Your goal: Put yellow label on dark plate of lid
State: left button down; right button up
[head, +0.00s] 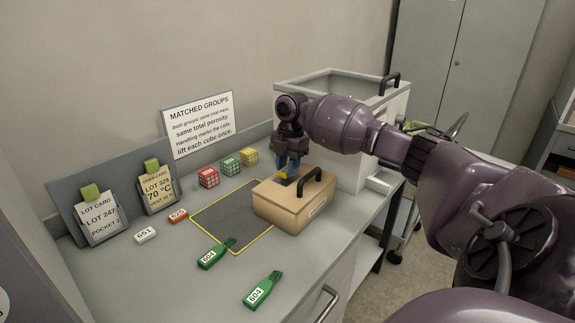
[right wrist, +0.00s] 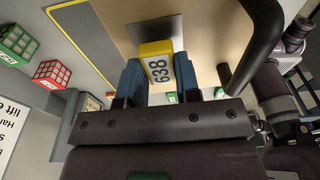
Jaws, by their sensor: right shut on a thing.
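The yellow label (right wrist: 157,62), marked 638, is held between the blue fingers of my right gripper (right wrist: 160,82). In the head view my right gripper (head: 285,172) points down over the tan box lid (head: 283,203), beside its black handle (head: 309,181). The dark plate (right wrist: 166,30) lies on the lid just beyond the label in the right wrist view; the label's far end overlaps it in the picture. I cannot tell whether the label touches the plate. In the head view the fingers hide much of the label and plate. My left gripper is out of view.
Red (head: 208,178), green (head: 230,166) and yellow (head: 250,157) cubes stand behind the yellow-edged dark mat (head: 225,215). A large grey bin (head: 375,130) stands behind the box.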

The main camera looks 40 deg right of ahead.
jog(key=shift+f, duration=0.55)
dwell(0.4)
jog(key=shift+f, duration=0.35)
dwell(0.4)
jog(key=o, duration=0.9)
jog(key=shift+o, duration=0.2)
jog(key=shift+o, duration=0.5)
jog(key=o, duration=0.4)
jog(key=shift+r, duration=0.1)
jog(key=shift+r, duration=0.1)
